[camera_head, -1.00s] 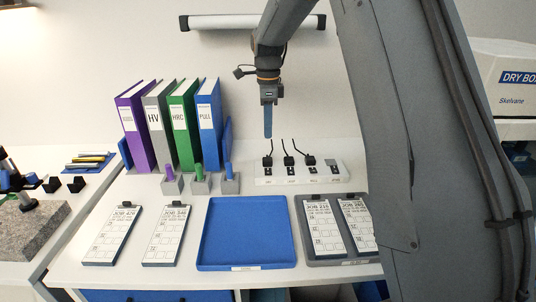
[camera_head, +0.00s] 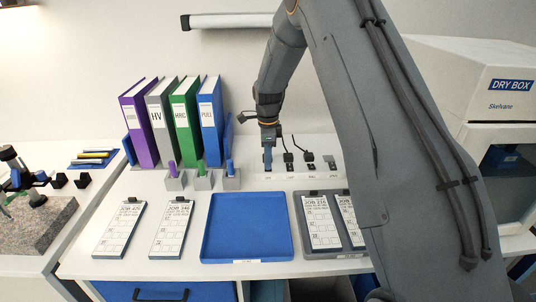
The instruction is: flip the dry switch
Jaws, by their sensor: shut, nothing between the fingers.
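A white power strip (camera_head: 300,170) lies on the white counter, with black plugs (camera_head: 289,158) in it and small dark switches with labels along its front. My gripper (camera_head: 267,167) is shut and empty. Its blue fingers point down at the left end of the strip and cover the leftmost switch and plug. I cannot tell whether the fingertips touch the strip. The label text on the strip is too small to read. A white box marked DRY BOX (camera_head: 470,80) stands at the right, partly behind my arm.
Binders (camera_head: 185,122) stand upright left of my gripper, with small grey holders (camera_head: 204,180) before them. A blue tray (camera_head: 247,228) lies in front of the strip. Clipboards (camera_head: 172,228) lie on both sides of the tray. A white tube (camera_head: 230,21) is on the wall.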

